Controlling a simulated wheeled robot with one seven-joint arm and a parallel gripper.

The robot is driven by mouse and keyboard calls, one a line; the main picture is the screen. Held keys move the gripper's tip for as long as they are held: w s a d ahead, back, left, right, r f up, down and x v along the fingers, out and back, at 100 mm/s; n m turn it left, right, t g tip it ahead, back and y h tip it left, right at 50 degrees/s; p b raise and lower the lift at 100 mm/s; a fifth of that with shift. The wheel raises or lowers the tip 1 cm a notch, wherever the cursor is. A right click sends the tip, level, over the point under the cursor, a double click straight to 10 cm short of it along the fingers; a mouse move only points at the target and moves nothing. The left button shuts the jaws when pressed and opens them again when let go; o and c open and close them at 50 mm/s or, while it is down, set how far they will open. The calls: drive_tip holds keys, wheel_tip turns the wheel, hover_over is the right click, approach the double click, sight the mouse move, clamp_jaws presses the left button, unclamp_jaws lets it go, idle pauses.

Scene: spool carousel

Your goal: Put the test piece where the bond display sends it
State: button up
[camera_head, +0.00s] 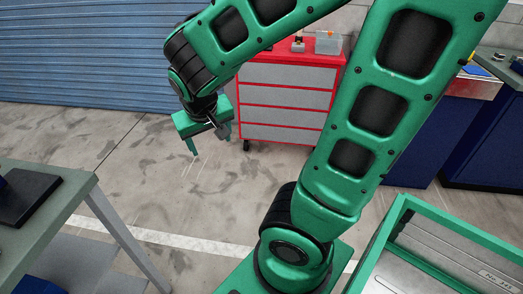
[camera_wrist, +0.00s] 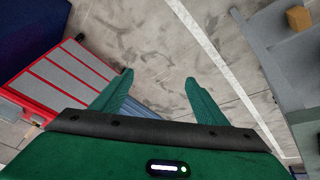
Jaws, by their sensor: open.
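My gripper (camera_head: 212,150) hangs from my raised arm above bare floor, in front of the red and grey drawer cabinet in the head view. In the wrist view my gripper (camera_wrist: 160,98) shows two green fingers spread apart with only floor between them. It is open and empty. I cannot make out a test piece or a bond display in either view.
A red drawer cabinet (camera_head: 284,103) stands at the back with a clear bin (camera_head: 328,42) on top. A grey table (camera_head: 62,215) is at the left and a green-framed tray (camera_head: 440,235) at the lower right. A small tan box (camera_wrist: 299,18) shows upper right. Concrete floor between is clear.

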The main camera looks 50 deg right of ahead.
drive_tip(key=s+d+r+m+g+y, duration=0.1)
drive_tip(key=s+d, duration=0.1)
drive_tip(key=s, duration=0.6)
drive_tip(key=s+d+r+m+g+y, duration=0.1)
drive_tip(key=s+d+g+y, duration=0.1)
drive_tip(key=s, duration=0.6)
drive_tip(key=shift+s+d+r+g, duration=0.15)
drive_tip(key=shift+s+d+g, duration=0.2)
drive_tip(key=shift+d, duration=0.15)
drive_tip(key=shift+w+f, duration=0.25)
drive_tip(key=shift+w, duration=0.45)
